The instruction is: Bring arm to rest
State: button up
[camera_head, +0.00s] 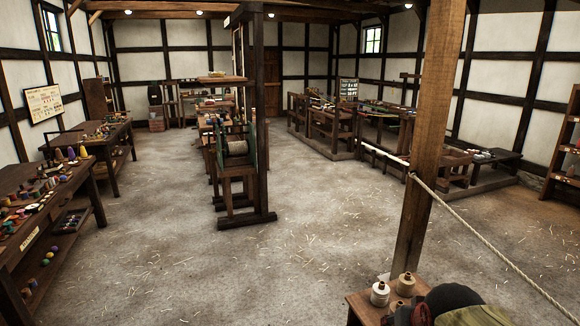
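My arm and my gripper do not show in the head view, so I cannot see the arm's pose or what the gripper holds. The view looks down a long workshop with a pale, straw-littered floor (280,270).
A wooden post (428,140) stands right of centre, with a rope (490,240) slanting from it to the lower right. A low stand with spools (380,294) and dark, bundled items is near bottom right. Tables (95,210) line the left. A wooden frame (246,219) stands mid-room; floor between is clear.

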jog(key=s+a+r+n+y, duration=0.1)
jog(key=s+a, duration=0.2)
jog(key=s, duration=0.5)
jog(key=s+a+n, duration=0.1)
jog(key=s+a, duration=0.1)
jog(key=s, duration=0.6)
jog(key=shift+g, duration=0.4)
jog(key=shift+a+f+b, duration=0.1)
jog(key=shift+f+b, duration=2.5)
jog(key=shift+b, duration=0.05)
